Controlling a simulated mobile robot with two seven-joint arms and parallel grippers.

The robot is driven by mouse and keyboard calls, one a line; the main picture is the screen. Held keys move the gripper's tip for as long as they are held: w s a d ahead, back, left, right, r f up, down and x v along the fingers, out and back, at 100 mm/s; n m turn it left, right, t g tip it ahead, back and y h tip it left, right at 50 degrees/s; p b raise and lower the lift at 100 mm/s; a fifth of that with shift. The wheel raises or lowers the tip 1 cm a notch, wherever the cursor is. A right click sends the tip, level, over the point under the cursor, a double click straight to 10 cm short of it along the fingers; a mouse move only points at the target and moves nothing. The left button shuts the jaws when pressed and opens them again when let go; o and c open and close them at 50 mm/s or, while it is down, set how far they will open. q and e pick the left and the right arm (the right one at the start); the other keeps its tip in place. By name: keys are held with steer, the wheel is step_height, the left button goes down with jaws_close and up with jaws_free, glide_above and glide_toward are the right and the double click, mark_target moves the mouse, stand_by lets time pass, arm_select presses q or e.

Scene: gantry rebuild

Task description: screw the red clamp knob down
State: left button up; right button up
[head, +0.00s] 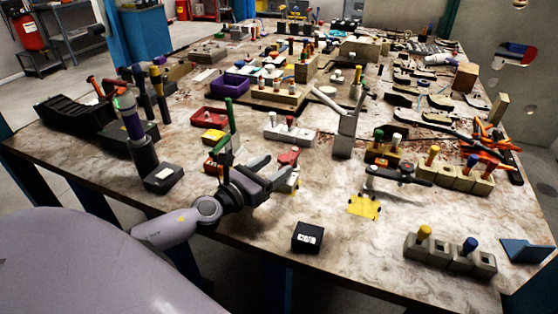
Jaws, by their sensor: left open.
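A small red knob (289,156) sits on a low fixture near the left-centre front of the table in the head view. Below it, a pale and yellow part of the fixture shows in places; the rest is hidden behind my gripper. My left gripper (280,166) is open, its fingers pointing away from me and toward the red knob. The near finger overlaps the fixture in the picture. I cannot tell whether the fingers touch the knob. My right gripper is not in view.
A green-topped post (229,115) stands just left of my gripper. A grey block with pegs (290,134) lies behind the knob. A black box (308,237) and a yellow plate (364,207) lie near the front. Bare table shows between them.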

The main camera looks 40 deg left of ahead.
mark_target(284, 159)
arm_select(q)
steer(key=shift+w+d, duration=0.15)
steer(key=shift+w, duration=1.1)
steer(key=c, duration=0.9)
steer(key=shift+f+b, duration=0.15)
steer(key=shift+b, duration=0.2)
steer(key=m+h+b, duration=0.1)
steer(key=h+b, duration=0.1)
steer(key=b, duration=0.3)
steer(key=m+g+h+b, duration=0.1)
steer(key=m+h+b, duration=0.1)
steer(key=b, duration=0.2)
steer(key=shift+w+a+h+b, duration=0.1)
steer(key=shift+a+h+b, duration=0.2)
steer(key=shift+a+b, duration=0.1)
steer(key=shift+m+h+b, duration=0.3)
steer(key=shift+h+b, duration=0.1)
steer(key=shift+b, duration=0.55)
steer(key=shift+m+g+h+b, duration=0.3)
steer(key=shift+g+h+b, duration=0.15)
steer(key=shift+b, duration=0.3)
steer(key=shift+r, duration=0.25)
